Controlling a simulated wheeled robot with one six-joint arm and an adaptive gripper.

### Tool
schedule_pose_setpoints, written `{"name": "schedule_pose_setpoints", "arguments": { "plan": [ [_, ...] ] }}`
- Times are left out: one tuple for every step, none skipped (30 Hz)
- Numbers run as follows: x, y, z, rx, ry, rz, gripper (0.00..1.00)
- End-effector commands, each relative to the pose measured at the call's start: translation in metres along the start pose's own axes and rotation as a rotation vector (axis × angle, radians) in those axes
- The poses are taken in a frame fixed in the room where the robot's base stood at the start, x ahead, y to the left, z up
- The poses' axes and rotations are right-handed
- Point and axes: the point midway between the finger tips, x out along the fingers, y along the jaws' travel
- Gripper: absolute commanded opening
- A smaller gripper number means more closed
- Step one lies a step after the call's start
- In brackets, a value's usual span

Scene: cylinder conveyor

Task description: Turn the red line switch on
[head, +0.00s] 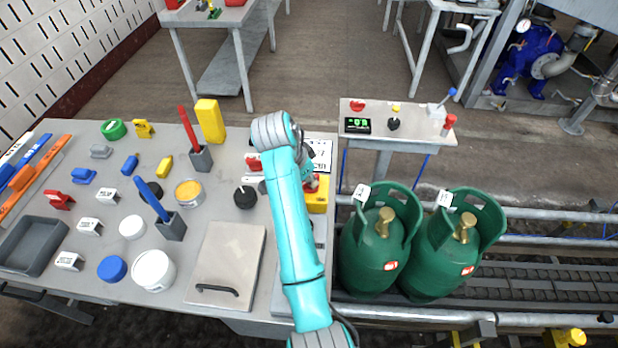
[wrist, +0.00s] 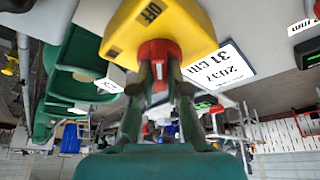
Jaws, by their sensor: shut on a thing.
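The line switch is a yellow box (head: 318,200) at the right edge of the near table, with a red knob on it. In the wrist view the yellow box (wrist: 170,22) fills the top and bears a black OFF label. The red knob (wrist: 160,48) sits on the box's near face. My gripper (wrist: 159,78) is shut on this knob, one finger on each side. In the head view my arm hides part of the box, and the gripper is mostly hidden. The knob's exact turn angle cannot be told.
Two green gas cylinders (head: 380,250) stand on the conveyor (head: 545,285) right of the table. A white label plate (wrist: 222,66) lies beside the switch. Red and blue levers, caps and a grey tray (head: 35,245) crowd the table. A smaller table (head: 385,137) stands beyond.

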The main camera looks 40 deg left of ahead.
Motion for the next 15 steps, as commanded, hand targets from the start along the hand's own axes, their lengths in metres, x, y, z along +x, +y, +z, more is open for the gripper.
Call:
{"name": "schedule_pose_setpoints", "arguments": {
  "plan": [
    [0.0002, 0.0003, -0.0001, -0.005, 0.000, -0.002, 0.00],
    [0.0002, 0.0003, 0.0000, -0.009, 0.000, -0.004, 0.00],
    [0.0002, 0.0005, 0.0000, -0.016, 0.000, -0.007, 0.00],
    [0.0002, 0.0006, 0.0000, -0.023, 0.000, -0.010, 0.00],
    [0.0002, 0.0007, 0.0000, -0.032, 0.000, -0.014, 0.00],
    [0.0002, 0.0008, -0.0001, -0.046, 0.000, -0.020, 0.00],
    [0.0002, 0.0009, -0.0002, -0.058, 0.000, -0.025, 0.00],
    [0.0002, 0.0010, -0.0003, -0.073, 0.000, -0.030, 0.00],
    [0.0003, 0.0012, -0.0005, -0.093, 0.001, -0.039, 0.00],
    [0.0002, 0.0012, -0.0005, -0.111, 0.001, -0.047, 0.00],
    [0.0001, 0.0012, -0.0005, -0.130, 0.001, -0.056, 0.00],
    [0.0002, 0.0015, -0.0004, -0.158, 0.001, -0.067, 0.00],
    [0.0004, 0.0018, -0.0003, -0.180, 0.000, -0.076, 0.00],
    [0.0006, 0.0021, -0.0002, -0.204, 0.000, -0.085, 0.00],
    [0.0004, 0.0021, -0.0001, -0.237, 0.000, -0.099, 0.00]
  ]
}}
